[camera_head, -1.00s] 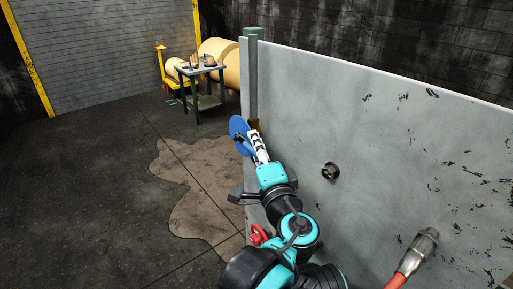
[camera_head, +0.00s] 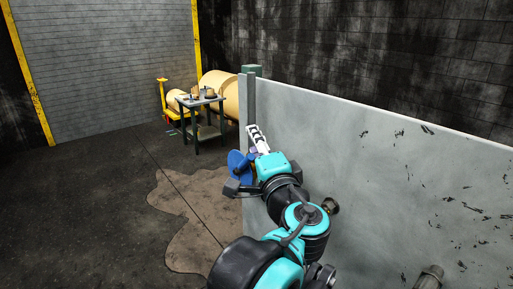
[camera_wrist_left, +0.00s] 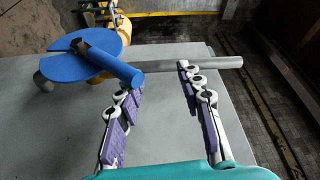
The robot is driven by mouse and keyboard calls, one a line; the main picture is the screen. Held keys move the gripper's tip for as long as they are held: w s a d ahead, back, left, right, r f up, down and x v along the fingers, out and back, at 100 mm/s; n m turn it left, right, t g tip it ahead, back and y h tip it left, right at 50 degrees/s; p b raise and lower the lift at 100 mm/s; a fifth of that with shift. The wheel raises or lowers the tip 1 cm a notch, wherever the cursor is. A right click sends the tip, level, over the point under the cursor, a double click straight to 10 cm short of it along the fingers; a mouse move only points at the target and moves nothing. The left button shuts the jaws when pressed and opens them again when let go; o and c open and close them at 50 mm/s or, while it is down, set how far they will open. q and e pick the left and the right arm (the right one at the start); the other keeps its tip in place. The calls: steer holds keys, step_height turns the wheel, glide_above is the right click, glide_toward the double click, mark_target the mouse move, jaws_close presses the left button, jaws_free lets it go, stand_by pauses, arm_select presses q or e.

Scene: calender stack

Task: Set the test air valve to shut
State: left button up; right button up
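The valve has a blue disc with a blue bar handle (camera_head: 238,166) and sits at the left end of the grey panel (camera_head: 345,150). In the left wrist view the blue disc (camera_wrist_left: 75,55) and its bar (camera_wrist_left: 108,58) lie at upper left, with brass-coloured parts behind. My right gripper is not in view.
A grey rail (camera_wrist_left: 215,63) runs past the fingertips. A small table (camera_head: 203,103) and yellow rolls stand behind.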

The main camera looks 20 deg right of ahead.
arm_select(q)
steer(key=shift+s+r, duration=0.1)
steer(key=shift+r, duration=0.05)
steer(key=s+a+r+p, duration=0.1)
steer(key=s+r+p, duration=0.4)
steer(key=s, duration=0.2)
steer(key=shift+r, duration=0.25)
stand_by(0.3)
steer(key=shift+w, duration=0.1)
